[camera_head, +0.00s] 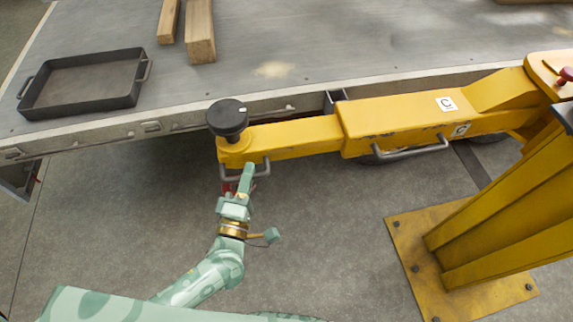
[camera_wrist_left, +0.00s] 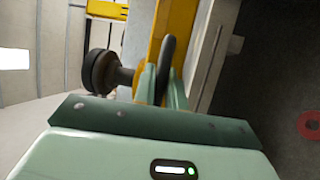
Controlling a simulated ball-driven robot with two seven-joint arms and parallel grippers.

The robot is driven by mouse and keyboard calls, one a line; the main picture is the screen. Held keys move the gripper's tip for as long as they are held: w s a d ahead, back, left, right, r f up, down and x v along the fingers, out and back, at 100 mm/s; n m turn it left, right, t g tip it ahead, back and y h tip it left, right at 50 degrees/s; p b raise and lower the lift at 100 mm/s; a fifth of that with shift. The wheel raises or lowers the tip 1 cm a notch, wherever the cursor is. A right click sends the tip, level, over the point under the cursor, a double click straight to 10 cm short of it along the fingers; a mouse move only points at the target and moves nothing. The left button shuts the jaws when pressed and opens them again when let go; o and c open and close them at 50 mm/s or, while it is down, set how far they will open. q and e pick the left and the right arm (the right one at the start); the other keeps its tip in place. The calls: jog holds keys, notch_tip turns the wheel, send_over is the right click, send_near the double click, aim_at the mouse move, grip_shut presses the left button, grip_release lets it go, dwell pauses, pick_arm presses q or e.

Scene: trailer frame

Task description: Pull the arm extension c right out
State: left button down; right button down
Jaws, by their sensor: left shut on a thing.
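The yellow arm extension (camera_head: 293,135) sticks out to the left from the wider yellow arm (camera_head: 395,119), which bears a white label with the letter C. A black round knob (camera_head: 228,117) stands on the extension's left end; it also shows in the left wrist view (camera_wrist_left: 100,72). My left gripper (camera_head: 245,172) is shut on the dark handle (camera_head: 230,175) below that end. In the left wrist view the handle (camera_wrist_left: 168,60) stands between the fingers. My right gripper is not in view.
A grey metal trailer bed (camera_head: 300,45) lies behind the arm. A black tray (camera_head: 82,83) and wooden beams (camera_head: 200,32) rest on it. A yellow post with a bolted base plate (camera_head: 405,245) stands at the right. Grey floor is clear left of the post.

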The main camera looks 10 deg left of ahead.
pick_arm(q)
jog(key=s+a+p, duration=0.1)
jog(key=s+a, duration=0.2)
jog(key=a, duration=0.8)
jog(key=s+a+p, duration=0.1)
jog(key=s+a, duration=0.2)
jog(key=a, duration=0.8)
jog(key=shift+s+a, duration=0.15)
jog(key=shift+s, duration=0.1)
jog(key=c, duration=1.5)
grip_release()
jog(key=shift+s+a, duration=0.1)
jog(key=shift+a, duration=0.05)
jog(key=shift+o, duration=0.2)
jog(key=shift+s, duration=0.1)
jog(key=s+a+f, duration=0.1)
jog(key=s+f, duration=0.1)
jog(key=s, duration=1.4)
jog(key=shift+a+f+p, duration=0.3)
jog(key=shift+f+p, duration=0.05)
jog(key=shift+f, duration=0.05)
